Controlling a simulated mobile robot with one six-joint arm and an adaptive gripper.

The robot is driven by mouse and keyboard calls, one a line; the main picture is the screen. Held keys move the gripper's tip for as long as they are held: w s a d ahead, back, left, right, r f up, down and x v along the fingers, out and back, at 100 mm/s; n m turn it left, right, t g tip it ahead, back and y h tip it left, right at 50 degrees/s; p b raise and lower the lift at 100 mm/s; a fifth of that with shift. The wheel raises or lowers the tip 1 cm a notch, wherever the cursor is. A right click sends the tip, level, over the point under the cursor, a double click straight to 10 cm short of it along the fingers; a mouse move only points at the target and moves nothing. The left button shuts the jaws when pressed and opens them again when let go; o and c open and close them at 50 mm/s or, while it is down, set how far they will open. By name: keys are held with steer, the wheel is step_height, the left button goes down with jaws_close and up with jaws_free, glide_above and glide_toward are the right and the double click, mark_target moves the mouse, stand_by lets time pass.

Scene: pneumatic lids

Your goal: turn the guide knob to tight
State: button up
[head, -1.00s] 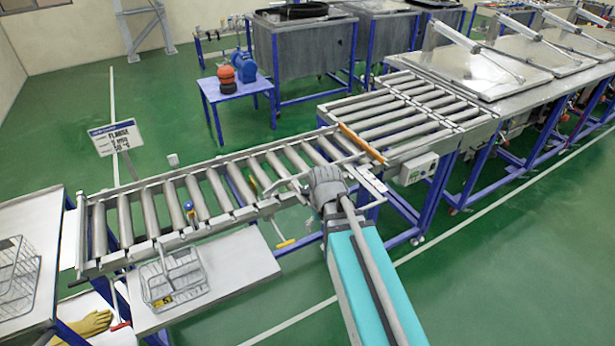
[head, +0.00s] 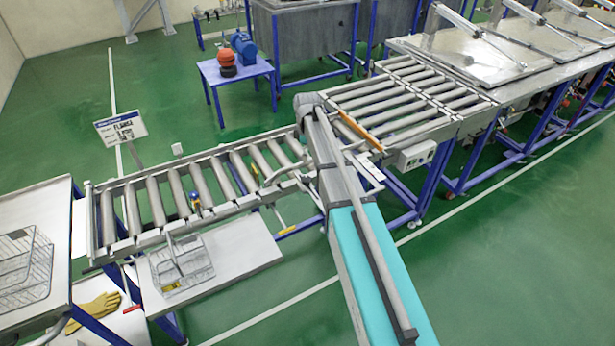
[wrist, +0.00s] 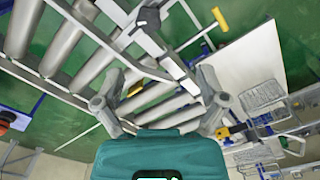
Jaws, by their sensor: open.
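A small blue knob with a yellow part (head: 195,201) stands on the near rail of the roller conveyor (head: 140,232); I cannot tell for sure that it is the guide knob, and its setting is too small to read. A small yellow piece (head: 254,169) sits farther along the conveyor; a yellow piece (wrist: 135,88) also shows near the left finger in the wrist view. My gripper (wrist: 162,80) is open and empty over the rollers. In the head view my arm hides it.
A yellow-ended handle (head: 285,231) sticks out below the conveyor. A wire basket (head: 181,262) stands on the near shelf (head: 243,262). An orange bar (head: 360,131) crosses the conveyor to the right, near a grey control box (head: 414,155). A sign (head: 121,128) stands behind.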

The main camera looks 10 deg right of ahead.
mark_target(306, 178)
steer(key=shift+w+n, duration=0.7)
steer(key=shift+w, duration=0.5)
steer(key=shift+f, duration=0.1)
step_height(306, 178, down, 14)
steer(key=b, duration=1.3)
steer(key=shift+s+r+b, duration=0.1)
steer(key=shift+r+b, duration=0.15)
steer(key=shift+b, duration=0.15)
